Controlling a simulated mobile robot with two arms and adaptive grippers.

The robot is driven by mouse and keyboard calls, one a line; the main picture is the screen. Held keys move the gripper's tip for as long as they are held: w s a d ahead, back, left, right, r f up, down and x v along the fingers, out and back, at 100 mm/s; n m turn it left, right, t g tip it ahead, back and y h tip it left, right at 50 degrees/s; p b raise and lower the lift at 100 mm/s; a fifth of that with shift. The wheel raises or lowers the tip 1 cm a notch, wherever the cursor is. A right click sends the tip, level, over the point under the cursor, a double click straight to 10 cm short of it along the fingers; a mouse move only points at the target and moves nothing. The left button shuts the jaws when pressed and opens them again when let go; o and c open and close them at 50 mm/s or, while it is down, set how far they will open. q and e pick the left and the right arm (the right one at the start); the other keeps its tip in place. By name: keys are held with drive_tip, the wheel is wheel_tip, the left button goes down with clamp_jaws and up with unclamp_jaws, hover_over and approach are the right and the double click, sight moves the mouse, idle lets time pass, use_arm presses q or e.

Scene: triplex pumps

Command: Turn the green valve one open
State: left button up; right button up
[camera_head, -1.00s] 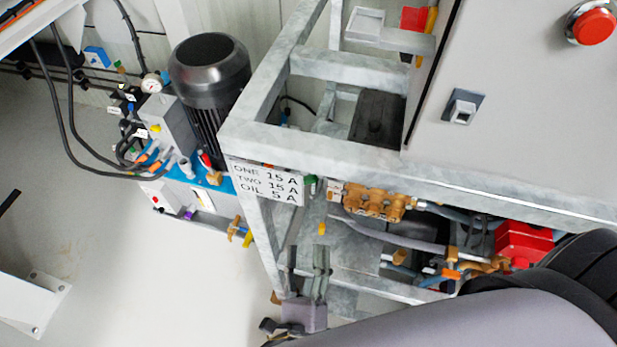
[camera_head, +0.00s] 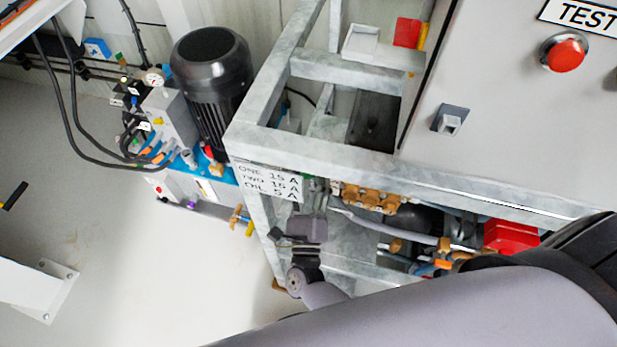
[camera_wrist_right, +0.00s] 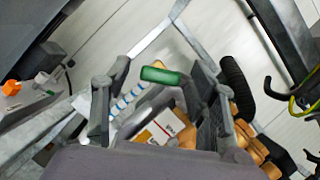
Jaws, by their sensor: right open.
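The green valve handle (camera_wrist_right: 160,75) shows in the right wrist view, between the two fingers of my right gripper (camera_wrist_right: 157,92). The fingers stand apart on either side of it, and I see no contact. A white label with red and dark marks (camera_wrist_right: 160,128) lies just below the handle. In the head view my right gripper (camera_head: 312,200) is at the frame's left corner, just beside the sign; a little green (camera_head: 312,184) shows by its fingertips, and the valve is mostly hidden. My left gripper is not in view.
A metal frame (camera_head: 340,150) carries the "ONE, TWO, OIL" sign (camera_head: 268,182). Brass pump heads (camera_head: 368,198) and hoses sit right of the gripper. A black motor (camera_head: 210,75) stands behind. A grey cabinet (camera_head: 520,120) has a red button (camera_head: 562,54).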

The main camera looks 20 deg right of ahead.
drive_tip(key=shift+c, duration=0.3)
drive_tip(key=c, duration=1.1)
drive_tip(key=shift+r+n, duration=0.1)
drive_tip(key=shift+n, duration=0.2)
drive_tip(key=n+y+p, duration=0.2)
drive_tip(key=n, duration=0.1)
drive_tip(key=n+y+p, duration=0.1)
drive_tip(key=n+p, duration=0.1)
drive_tip(key=shift+s+r+g, duration=0.1)
drive_tip(key=shift+r+g, duration=0.15)
drive_tip(key=shift+g, duration=0.05)
drive_tip(key=n+g+p, duration=0.1)
drive_tip(key=n+p, duration=0.3)
drive_tip(key=shift+n+y, duration=0.3)
drive_tip(key=shift+y, duration=0.1)
drive_tip(key=shift+n+g+p, duration=0.5)
drive_tip(key=shift+n+p, duration=0.45)
drive_tip(key=shift+n, duration=0.05)
drive_tip(key=shift+f+y, duration=0.15)
drive_tip(key=shift+y, duration=0.15)
